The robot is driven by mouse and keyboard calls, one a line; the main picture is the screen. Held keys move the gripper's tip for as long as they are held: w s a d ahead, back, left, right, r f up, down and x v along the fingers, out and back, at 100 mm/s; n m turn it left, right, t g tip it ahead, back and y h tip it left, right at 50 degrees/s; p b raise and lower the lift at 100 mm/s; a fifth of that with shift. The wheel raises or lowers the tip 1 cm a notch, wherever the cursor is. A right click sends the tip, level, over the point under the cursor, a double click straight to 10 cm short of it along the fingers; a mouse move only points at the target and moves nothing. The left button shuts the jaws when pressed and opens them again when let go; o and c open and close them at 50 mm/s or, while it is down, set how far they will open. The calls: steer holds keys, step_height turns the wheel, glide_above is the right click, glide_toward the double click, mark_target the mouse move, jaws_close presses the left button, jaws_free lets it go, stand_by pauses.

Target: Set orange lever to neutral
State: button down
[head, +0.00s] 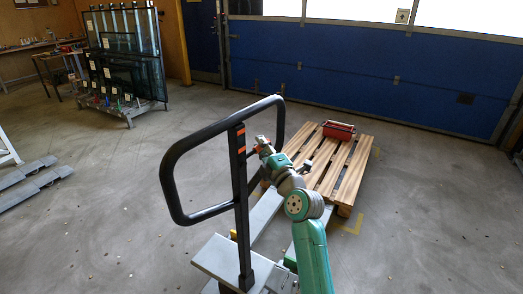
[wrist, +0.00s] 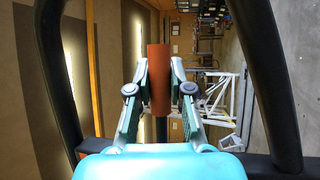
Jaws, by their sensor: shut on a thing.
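The orange lever (wrist: 159,80) stands upright in the middle of the wrist view, between my two fingertips. My gripper (wrist: 160,72) is shut on it, with one finger pad against each side. In the head view my gripper (head: 261,145) is inside the black loop handle (head: 168,178) of a pallet truck, just right of its upright post. The lever is mostly hidden there by the gripper. I cannot tell the lever's exact setting.
The handle's black tubes pass close on both sides of my gripper. A wooden pallet (head: 345,172) with a red crate (head: 338,131) lies behind. A glass rack (head: 125,65) stands at the back left. The floor on the left is mostly open.

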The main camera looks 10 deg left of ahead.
steer(key=c, duration=1)
jaws_free()
steer(key=shift+c, duration=0.2)
steer(key=shift+d, duration=0.1)
steer(key=v, duration=1.2)
